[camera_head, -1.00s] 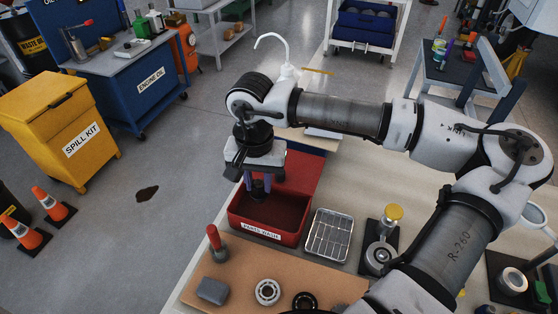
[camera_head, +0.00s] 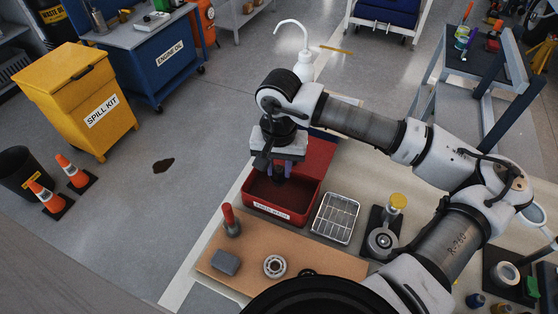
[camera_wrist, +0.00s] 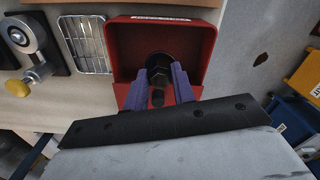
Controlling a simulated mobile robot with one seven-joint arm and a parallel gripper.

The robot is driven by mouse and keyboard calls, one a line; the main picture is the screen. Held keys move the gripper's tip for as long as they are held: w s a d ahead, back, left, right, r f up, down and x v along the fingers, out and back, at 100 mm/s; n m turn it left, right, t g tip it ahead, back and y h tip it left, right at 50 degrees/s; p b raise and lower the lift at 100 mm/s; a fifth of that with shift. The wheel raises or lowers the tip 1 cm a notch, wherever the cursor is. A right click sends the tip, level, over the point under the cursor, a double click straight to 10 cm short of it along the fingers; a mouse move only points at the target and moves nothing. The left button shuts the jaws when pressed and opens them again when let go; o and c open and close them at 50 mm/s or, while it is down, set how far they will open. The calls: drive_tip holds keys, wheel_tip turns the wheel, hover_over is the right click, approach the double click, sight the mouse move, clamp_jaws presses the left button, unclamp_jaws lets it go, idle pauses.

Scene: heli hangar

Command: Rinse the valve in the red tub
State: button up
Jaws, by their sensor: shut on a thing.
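The red tub (camera_head: 312,190), labelled "PARTS WASH", stands on the bench below my gripper (camera_head: 277,172). In the wrist view the purple fingers of my gripper (camera_wrist: 159,82) are shut on a dark part, which I take for the valve (camera_wrist: 158,97). The fingers reach over the near side of the tub (camera_wrist: 208,50), and the valve is over or inside its opening. Whether it touches the tub's floor or any liquid I cannot tell. In the head view the valve is too dark and small to make out.
A wire rack (camera_head: 335,219) stands just right of the tub. A brown mat (camera_head: 232,250) in front bears a red-handled tool (camera_head: 230,220), a grey block (camera_head: 225,263) and a bearing ring (camera_head: 275,266). A yellow-topped device (camera_head: 384,236) stands further right. A white spouted bottle (camera_head: 304,66) is behind.

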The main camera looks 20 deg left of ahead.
drive_tip(key=shift+f, duration=0.8)
wheel_tip(320, 180, down, 8)
drive_tip(key=b, duration=0.9)
drive_tip(key=shift+b, duration=0.4)
drive_tip(key=shift+d+r+b, duration=0.1)
drive_tip(key=shift+d+b, duration=0.25)
drive_tip(key=shift+b, duration=0.2)
drive_tip(key=shift+a+b, duration=0.35)
drive_tip(key=shift+b, duration=0.1)
drive_tip(key=shift+d+b, duration=0.2)
drive_tip(key=shift+b, duration=0.15)
drive_tip(key=shift+d, duration=0.15)
drive_tip(key=shift+r, duration=0.1)
drive_tip(key=shift+r+p, duration=1.95)
drive_tip(key=shift+r, duration=2.2)
